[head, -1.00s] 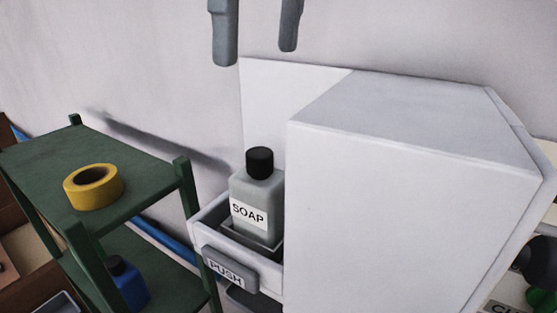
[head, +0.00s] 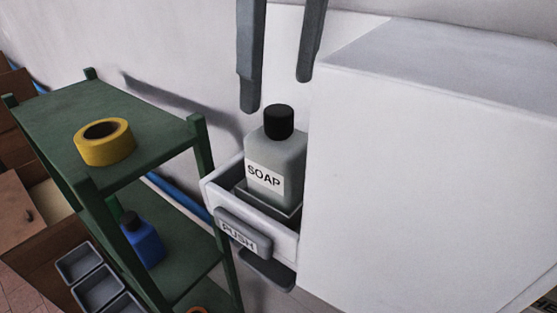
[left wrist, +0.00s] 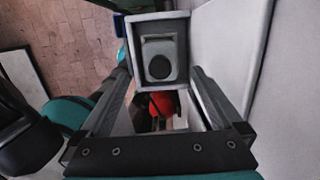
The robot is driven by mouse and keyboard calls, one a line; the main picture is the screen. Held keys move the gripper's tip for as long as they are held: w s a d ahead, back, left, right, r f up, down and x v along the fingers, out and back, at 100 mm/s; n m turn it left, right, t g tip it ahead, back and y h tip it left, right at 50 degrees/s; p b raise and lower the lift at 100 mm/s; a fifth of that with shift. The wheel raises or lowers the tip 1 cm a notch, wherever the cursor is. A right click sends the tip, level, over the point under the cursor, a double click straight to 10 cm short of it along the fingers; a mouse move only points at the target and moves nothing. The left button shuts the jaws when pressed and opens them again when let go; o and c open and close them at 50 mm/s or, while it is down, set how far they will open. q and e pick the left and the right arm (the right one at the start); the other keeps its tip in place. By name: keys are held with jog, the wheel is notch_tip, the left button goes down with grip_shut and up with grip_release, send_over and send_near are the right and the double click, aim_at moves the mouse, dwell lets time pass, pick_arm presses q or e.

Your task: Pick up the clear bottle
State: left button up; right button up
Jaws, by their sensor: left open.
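The clear bottle (head: 284,156) has a black cap and a SOAP label. It stands upright in a small white open drawer (head: 209,192) with a grey PUSH plate (head: 242,234) on its front. My left gripper (head: 277,94) is open and empty, its fingers pointing down just above the cap in the head view. In the left wrist view the bottle (left wrist: 160,45) shows cap-on from above inside the drawer, beyond the open fingers (left wrist: 160,74). No contact with the bottle is visible. My right gripper is not in view.
A large white cabinet (head: 400,170) stands close on the right of the bottle, with a pale wall behind. A green shelf (head: 150,118) on the left holds a yellow tape roll (head: 104,153) on top and a blue bottle (head: 145,243) below. Grey trays (head: 80,262) sit at lower left.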

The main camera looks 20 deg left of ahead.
aim_at(279, 110)
pick_arm(q)
jog(key=shift+a+f+p, duration=0.2)
jog(key=shift+f+p, duration=0.5)
jog(key=shift+f, duration=1.95)
jog(key=shift+c, duration=0.2)
